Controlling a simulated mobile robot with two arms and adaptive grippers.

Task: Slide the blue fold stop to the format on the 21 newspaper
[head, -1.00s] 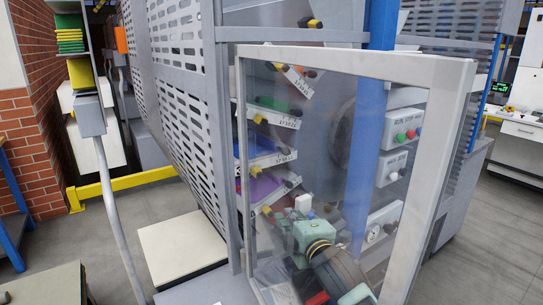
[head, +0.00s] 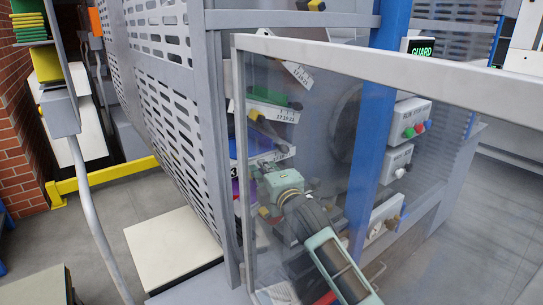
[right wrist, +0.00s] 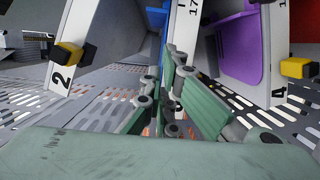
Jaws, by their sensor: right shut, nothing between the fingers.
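The blue fold stop (head: 241,146) shows in the head view as a blue plate in the third bay, between the green and purple ones. A sliver of blue (right wrist: 156,18) shows at the top of the right wrist view. A white scale strip (head: 272,158) runs along its bay; most of its marks are hidden or too small to read. My right gripper (head: 258,174) is shut and empty, just in front of the third and fourth bays. In the wrist view its fingertips (right wrist: 165,80) point between the strips marked 2 and 4. I cannot make out a newspaper marked 21.
A green plate (head: 273,98) and its scale strip (head: 272,111) sit above. A purple plate (right wrist: 238,48) and a yellow knob (right wrist: 298,68) are close to the right gripper. The open framed clear door (head: 400,72) stands around my right arm's area. A perforated panel (head: 165,100) closes the left side.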

